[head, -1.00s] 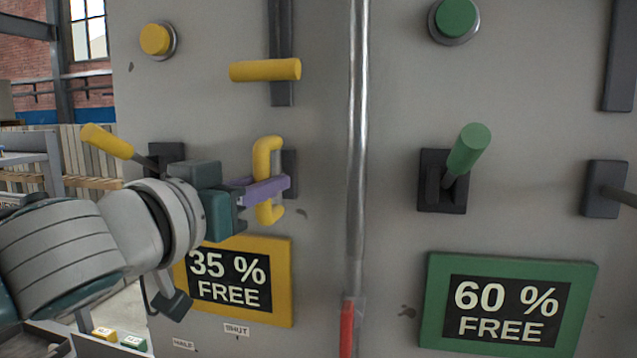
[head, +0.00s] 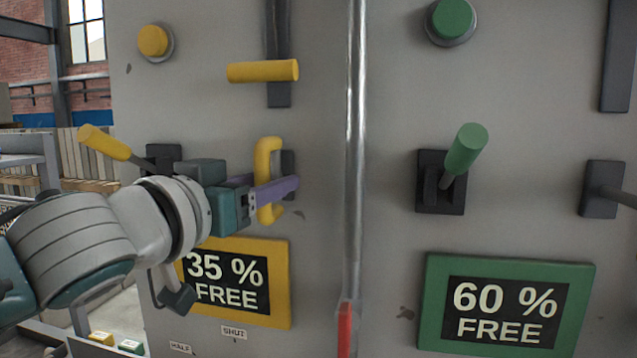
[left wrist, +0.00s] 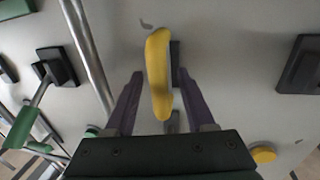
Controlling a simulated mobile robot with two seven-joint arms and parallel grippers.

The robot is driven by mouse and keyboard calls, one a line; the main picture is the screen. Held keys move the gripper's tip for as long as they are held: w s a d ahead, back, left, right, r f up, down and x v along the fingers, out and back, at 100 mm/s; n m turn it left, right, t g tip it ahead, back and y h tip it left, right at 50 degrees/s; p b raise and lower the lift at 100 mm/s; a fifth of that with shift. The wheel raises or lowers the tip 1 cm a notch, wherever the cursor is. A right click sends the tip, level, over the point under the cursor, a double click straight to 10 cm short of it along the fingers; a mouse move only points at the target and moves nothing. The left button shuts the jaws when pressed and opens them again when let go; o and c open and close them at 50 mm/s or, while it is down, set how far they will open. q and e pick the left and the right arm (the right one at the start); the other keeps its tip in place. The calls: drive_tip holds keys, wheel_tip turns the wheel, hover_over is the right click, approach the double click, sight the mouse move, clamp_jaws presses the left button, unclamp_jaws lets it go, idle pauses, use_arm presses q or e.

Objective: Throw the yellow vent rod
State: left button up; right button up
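On the panel's left part are several yellow controls, and I cannot tell for sure which is the vent rod. A bent yellow handle (head: 266,157) stands upright on a dark mount. My left gripper (head: 266,188) is at this handle, one purple finger crossing in front of its lower half. In the left wrist view the yellow handle (left wrist: 158,75) lies between the open fingers of the left gripper (left wrist: 160,76), with a gap on each side. A yellow-gripped lever (head: 105,142) sticks out to the left, and a horizontal yellow handle (head: 263,71) is above. My right gripper is out of view.
A vertical metal pipe (head: 355,140) runs just right of the gripper. Beyond it are a green lever (head: 466,148) and a green-framed 60 % sign (head: 430,310). A yellow-framed 35 % sign (head: 280,290) is below the gripper, a yellow button (head: 153,40) above.

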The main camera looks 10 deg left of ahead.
use_arm(q)
drive_tip(key=b+v, duration=0.4)
drive_tip(key=v, duration=0.6)
drive_tip(key=shift+b, duration=0.3)
drive_tip(key=s+f+g+y+p, duration=0.2)
drive_tip(key=s+f+g+p, duration=0.3)
drive_tip(key=s, duration=0.7)
drive_tip(key=s+f+g+y+p, duration=0.1)
drive_tip(key=s+f+g+p, duration=0.4)
drive_tip(key=s+f+g, duration=0.4)
drive_tip(key=s+a+f, duration=0.1)
drive_tip(key=s, duration=0.1)
drive_tip(key=shift+s+n+y+p, duration=0.3)
drive_tip(key=shift+s+y+p, duration=0.1)
